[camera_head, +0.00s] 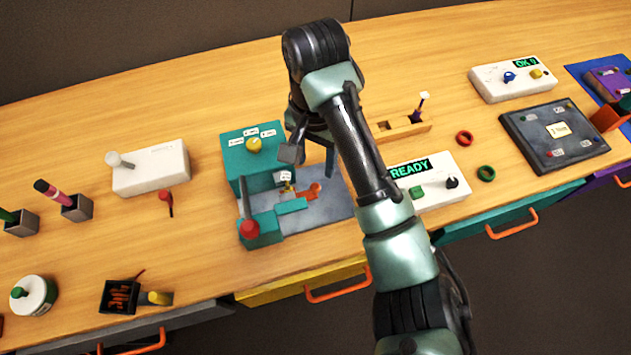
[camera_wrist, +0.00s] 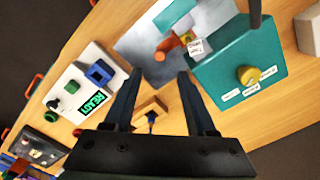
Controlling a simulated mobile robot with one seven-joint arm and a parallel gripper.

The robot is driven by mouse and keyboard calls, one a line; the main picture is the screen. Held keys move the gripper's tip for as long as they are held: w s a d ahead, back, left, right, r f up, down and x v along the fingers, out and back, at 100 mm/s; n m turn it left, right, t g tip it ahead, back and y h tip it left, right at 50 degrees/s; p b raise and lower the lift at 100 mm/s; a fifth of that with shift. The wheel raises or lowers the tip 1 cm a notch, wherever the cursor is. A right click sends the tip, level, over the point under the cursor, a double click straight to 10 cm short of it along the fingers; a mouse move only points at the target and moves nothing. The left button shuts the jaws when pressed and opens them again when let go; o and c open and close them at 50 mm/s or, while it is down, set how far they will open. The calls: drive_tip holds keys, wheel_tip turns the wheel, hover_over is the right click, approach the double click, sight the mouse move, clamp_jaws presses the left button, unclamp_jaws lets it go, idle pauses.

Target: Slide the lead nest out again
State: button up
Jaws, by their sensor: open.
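A teal station stands on the bench with a tall teal block (camera_head: 236,152) at the back and a grey plate (camera_head: 335,203) in front. An orange piece (camera_head: 311,191) sits on the plate beside a small white label (camera_head: 286,176); its text is too small to read, so I cannot tell surely which part is the lead nest. The orange piece also shows in the wrist view (camera_wrist: 168,47), with the label (camera_wrist: 196,46) to its right. My gripper (camera_wrist: 158,74) is open and empty, its fingers pointing toward the plate, short of the orange piece in the picture.
A red-knobbed lever (camera_head: 249,229) stands at the station's front left. A white box with a READY display (camera_head: 410,167) stands right of the plate. A wooden holder (camera_head: 400,130) lies behind it. The block carries a yellow knob (camera_wrist: 249,76).

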sight(315, 186)
wheel_tip(315, 186, down, 7)
drive_tip(key=b, duration=0.3)
drive_tip(key=shift+b, duration=0.4)
drive_tip(key=shift+f, duration=0.9)
drive_tip(key=shift+c, duration=0.4)
clamp_jaws()
